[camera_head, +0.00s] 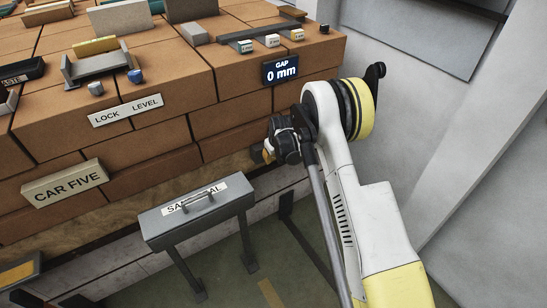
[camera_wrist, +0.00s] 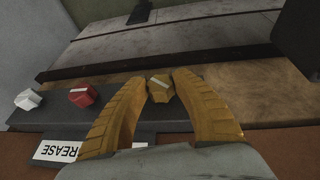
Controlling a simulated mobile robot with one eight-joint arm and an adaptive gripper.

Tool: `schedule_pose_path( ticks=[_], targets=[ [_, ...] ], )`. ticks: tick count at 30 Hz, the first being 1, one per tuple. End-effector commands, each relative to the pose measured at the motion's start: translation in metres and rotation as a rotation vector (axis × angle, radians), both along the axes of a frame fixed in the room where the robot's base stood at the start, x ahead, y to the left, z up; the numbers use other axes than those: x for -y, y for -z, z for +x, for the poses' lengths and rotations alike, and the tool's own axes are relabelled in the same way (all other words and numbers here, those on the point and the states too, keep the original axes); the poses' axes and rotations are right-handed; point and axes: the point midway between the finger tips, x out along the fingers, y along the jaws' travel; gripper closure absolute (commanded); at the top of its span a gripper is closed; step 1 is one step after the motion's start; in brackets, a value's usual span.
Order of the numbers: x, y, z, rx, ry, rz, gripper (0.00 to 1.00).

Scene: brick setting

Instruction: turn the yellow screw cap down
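The yellow screw cap (camera_wrist: 160,89) has a pale stripe across its top. It sits at the right part of a dark grey bar in the wrist view. My gripper (camera_wrist: 161,82) has two ribbed yellow fingers, one on each side of the cap, with their tips close against it. They look shut on it, though contact at the edges is hard to make out. In the head view my gripper (camera_head: 266,153) is at the lower front of the brick bench, and the cap does not stand out there.
A red cap (camera_wrist: 83,95) and a white cap (camera_wrist: 28,100) stand left on the same bar (camera_wrist: 62,120), above a label (camera_wrist: 60,150) reading "REASE". In the head view a grey box (camera_head: 200,215) with a handle stands below the brick bench (camera_head: 170,75), left of my arm.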

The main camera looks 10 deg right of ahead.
Motion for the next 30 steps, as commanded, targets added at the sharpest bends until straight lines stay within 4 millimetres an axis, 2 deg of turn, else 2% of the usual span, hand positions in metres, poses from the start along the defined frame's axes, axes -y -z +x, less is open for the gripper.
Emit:
schedule_pose_path(
  ticks=[13, 30],
  targets=[
    [0.0020, 0.0006, 0.0005, -0.034, 0.002, 0.102, 0.99],
    [0.0040, 0.0017, 0.0012, -0.185, 0.001, 0.574, 0.99]
  ],
)
